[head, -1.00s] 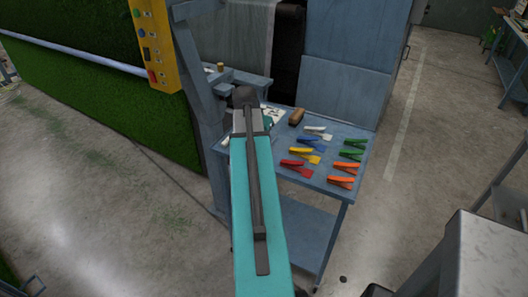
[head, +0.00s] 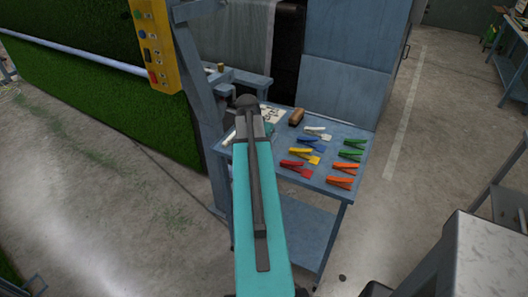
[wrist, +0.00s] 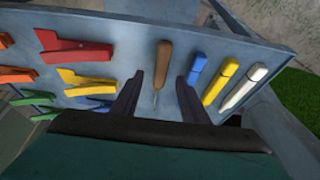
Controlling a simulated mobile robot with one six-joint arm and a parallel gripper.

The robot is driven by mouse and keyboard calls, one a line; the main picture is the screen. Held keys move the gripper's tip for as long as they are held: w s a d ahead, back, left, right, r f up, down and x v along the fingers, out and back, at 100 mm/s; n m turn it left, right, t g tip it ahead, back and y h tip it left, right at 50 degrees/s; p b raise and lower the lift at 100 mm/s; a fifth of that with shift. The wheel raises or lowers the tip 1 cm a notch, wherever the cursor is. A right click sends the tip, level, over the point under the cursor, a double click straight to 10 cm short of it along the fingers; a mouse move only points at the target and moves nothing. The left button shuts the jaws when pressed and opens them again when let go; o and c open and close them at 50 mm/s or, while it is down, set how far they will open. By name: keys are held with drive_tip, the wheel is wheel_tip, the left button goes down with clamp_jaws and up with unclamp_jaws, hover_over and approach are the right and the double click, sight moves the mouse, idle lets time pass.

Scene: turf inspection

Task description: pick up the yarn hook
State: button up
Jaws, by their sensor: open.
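The yarn hook (wrist: 163,66), with a brown wooden handle and a thin metal shaft, lies on the blue-grey table top in the wrist view. Its handle points to the top of that view and its shaft to the bottom. My gripper (wrist: 159,78) is open, with one dark finger to each side of the hook. The fingers appear apart from it; their height above the table is hard to tell. In the head view my teal arm covers the hook and the gripper.
A blue marker (wrist: 197,70), a yellow marker (wrist: 221,81) and a white marker (wrist: 243,88) lie right of the hook in the wrist view. Several coloured clips, including a red clip (wrist: 72,48), lie left. A brown wooden-topped object (head: 297,116) sits at the table's back.

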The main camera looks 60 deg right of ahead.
drive_tip(key=shift+p+x, duration=0.5)
drive_tip(key=shift+x, duration=1.1)
drive_tip(key=shift+f, duration=0.15)
drive_tip(key=shift+c, duration=0.5)
clamp_jaws()
